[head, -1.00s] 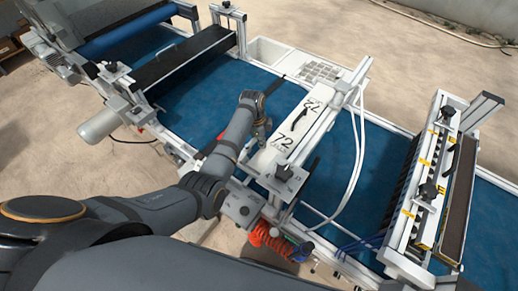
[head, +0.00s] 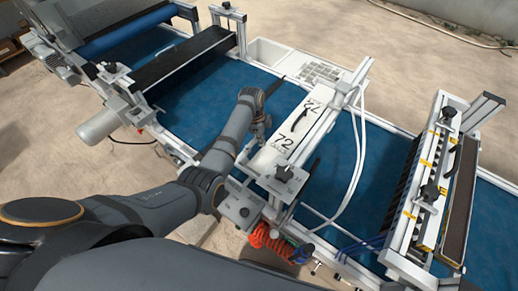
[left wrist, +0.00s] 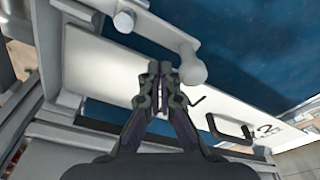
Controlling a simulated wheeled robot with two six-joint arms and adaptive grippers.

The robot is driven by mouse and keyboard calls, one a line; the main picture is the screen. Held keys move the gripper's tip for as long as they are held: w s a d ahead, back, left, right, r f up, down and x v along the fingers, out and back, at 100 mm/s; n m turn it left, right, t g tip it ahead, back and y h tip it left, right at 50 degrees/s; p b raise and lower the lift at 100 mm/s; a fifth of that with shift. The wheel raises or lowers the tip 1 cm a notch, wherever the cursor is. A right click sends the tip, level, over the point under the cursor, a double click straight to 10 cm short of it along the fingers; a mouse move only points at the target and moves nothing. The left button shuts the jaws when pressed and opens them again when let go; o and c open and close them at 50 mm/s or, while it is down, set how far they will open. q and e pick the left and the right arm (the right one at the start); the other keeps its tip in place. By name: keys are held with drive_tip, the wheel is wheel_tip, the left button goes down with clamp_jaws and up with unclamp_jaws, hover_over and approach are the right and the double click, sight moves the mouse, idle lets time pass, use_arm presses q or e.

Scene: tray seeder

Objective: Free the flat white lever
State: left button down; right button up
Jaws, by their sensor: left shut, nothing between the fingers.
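In the left wrist view, a flat white lever (left wrist: 158,30) with a rounded grey-white knob (left wrist: 192,70) at its end lies over the blue belt, beside the white plate (left wrist: 92,68). My left gripper (left wrist: 160,70) is shut and empty. Its fingertips are just left of the knob in this view; whether they touch it I cannot tell. In the head view my left gripper (head: 262,128) is by the left side of the white seeder unit marked 72 (head: 283,148). The lever cannot be made out there. My right gripper is not in view.
The blue belt (head: 205,108) runs under the seeder. A black-topped bridge (head: 182,60) crosses it to the left, and another frame (head: 425,195) to the right. White hoses (head: 357,150) hang beside the seeder. A black handle (left wrist: 228,130) sits on the white plate.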

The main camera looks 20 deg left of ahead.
use_arm(q)
wheel_tip(320, 180, up, 7)
drive_tip(key=p, duration=0.5)
drive_tip(key=shift+r, duration=0.15)
drive_tip(key=shift+s, duration=0.1)
idle(0.3)
